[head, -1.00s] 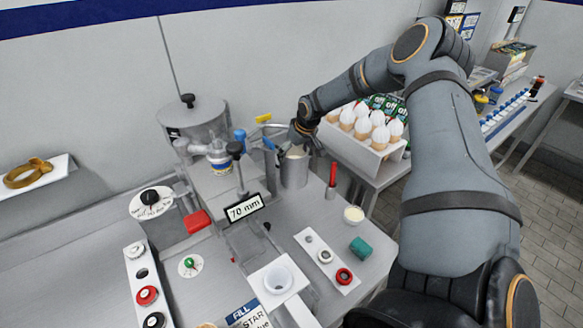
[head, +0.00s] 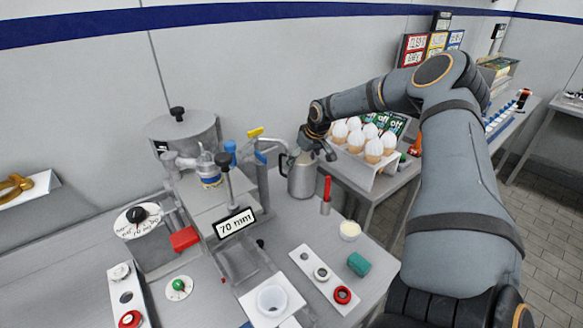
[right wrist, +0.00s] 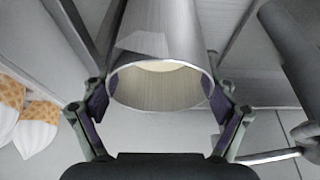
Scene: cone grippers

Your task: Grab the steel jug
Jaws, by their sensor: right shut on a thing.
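The steel jug (head: 301,180) is a grey metal vessel with a side handle, upright at the back right of the steel bench. My right gripper (head: 320,150) is at its upper part, coming from the right. In the right wrist view the jug (right wrist: 165,32) lies between the two fingers of my right gripper (right wrist: 160,108), which press on its sides near the rim. Its open mouth shows a pale inside. I cannot tell whether the jug's base touches the bench. My left gripper is not in view.
A grey post with a blue top (head: 262,178) stands left of the jug. A red-handled tool (head: 326,192) stands close on its right. A rack of white-topped cones (head: 362,168) is behind the gripper. A cream-filled cup (head: 350,230) and a green cylinder (head: 359,264) are in front.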

